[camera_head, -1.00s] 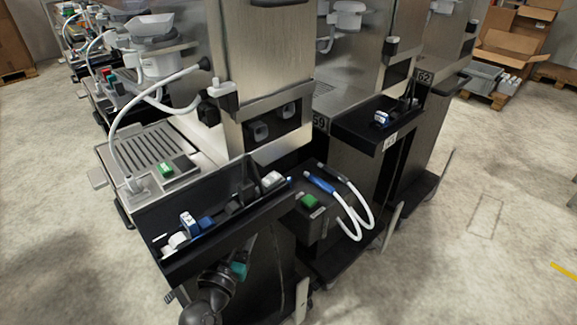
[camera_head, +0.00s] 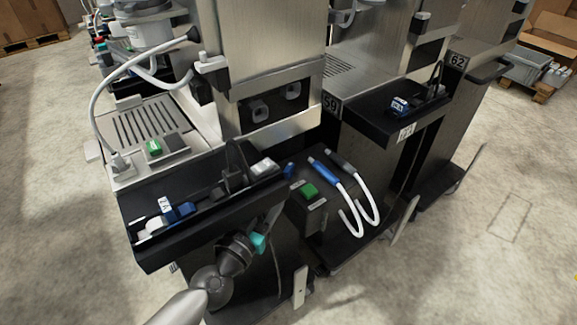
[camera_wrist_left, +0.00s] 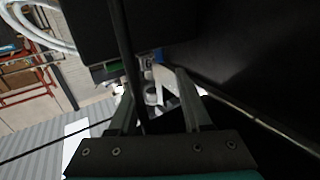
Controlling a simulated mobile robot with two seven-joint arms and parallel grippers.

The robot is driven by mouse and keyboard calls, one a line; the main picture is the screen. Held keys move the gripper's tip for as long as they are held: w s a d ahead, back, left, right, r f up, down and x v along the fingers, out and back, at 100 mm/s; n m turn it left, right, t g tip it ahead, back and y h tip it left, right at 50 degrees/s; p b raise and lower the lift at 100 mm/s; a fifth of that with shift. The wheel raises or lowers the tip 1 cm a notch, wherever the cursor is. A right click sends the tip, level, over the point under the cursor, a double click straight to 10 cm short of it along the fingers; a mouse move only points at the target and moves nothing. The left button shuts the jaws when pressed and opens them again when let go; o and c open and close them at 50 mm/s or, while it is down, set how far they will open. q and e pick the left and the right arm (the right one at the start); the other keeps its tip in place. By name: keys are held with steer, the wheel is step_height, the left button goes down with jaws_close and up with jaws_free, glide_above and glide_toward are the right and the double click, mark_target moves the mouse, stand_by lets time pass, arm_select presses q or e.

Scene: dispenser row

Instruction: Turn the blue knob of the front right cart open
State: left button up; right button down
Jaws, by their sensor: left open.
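The near cart (camera_head: 215,62) fills the middle of the head view. A small blue piece (camera_head: 290,170) shows by the right end of its black tray (camera_head: 150,248); I cannot tell for sure whether it is the knob. My left gripper (camera_head: 275,212) is below the tray's front right side, pointing up, apart from the blue piece and partly hidden in shadow. In the left wrist view its open fingers (camera_wrist_left: 158,108) frame a white part (camera_wrist_left: 165,80) beyond them, and a bit of blue (camera_wrist_left: 158,56) shows above. No hold is visible. My right gripper is out of view.
A labelled blue item (camera_head: 182,210) lies in the tray. A green block (camera_head: 309,191) and a blue-handled hose (camera_head: 325,173) sit just right of the gripper. Cart 59 (camera_head: 365,75) stands close behind.

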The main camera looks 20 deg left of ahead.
mark_target(285, 173)
arm_select(q)
steer(key=w, duration=0.5)
steer(key=w+d, duration=0.1)
steer(key=w, duration=0.2)
steer(key=shift+w+d, duration=0.1)
steer(key=shift+w, duration=0.3)
steer(key=c, duration=0.7)
jaws_close()
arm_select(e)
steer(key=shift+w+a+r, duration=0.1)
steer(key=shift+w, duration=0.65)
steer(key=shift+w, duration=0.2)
